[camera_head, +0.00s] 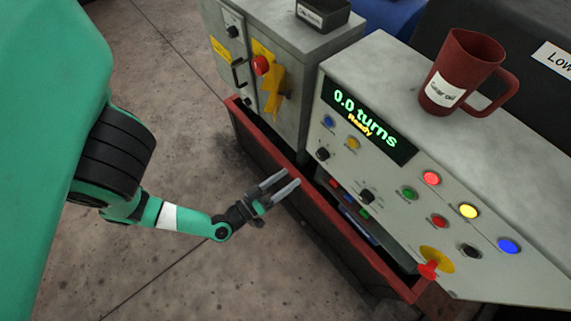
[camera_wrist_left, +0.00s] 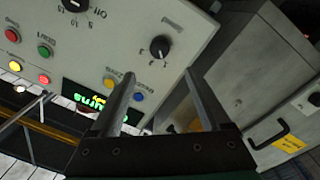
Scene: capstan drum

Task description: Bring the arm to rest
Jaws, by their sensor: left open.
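My left arm comes in from the left in the head view. Its left gripper (camera_head: 284,186) is open and empty, in front of the red frame at the foot of the consoles. In the left wrist view the two fingers of the left gripper (camera_wrist_left: 158,88) stand apart with nothing between them. The control panel (camera_wrist_left: 120,40) fills much of that view, with a black knob (camera_wrist_left: 160,46) beyond the fingers. The fingers appear clear of the panel. My right gripper does not show in either view.
The console display (camera_head: 362,121) reads "0.0 turns" and "Ready". A dark red mug (camera_head: 461,68) labelled "Gear oil" stands on the console top. A grey cabinet (camera_head: 287,45) has a red knob (camera_head: 261,65) on a yellow plate. The red frame (camera_head: 335,232) runs below. Concrete floor (camera_head: 200,270) is open around my arm.

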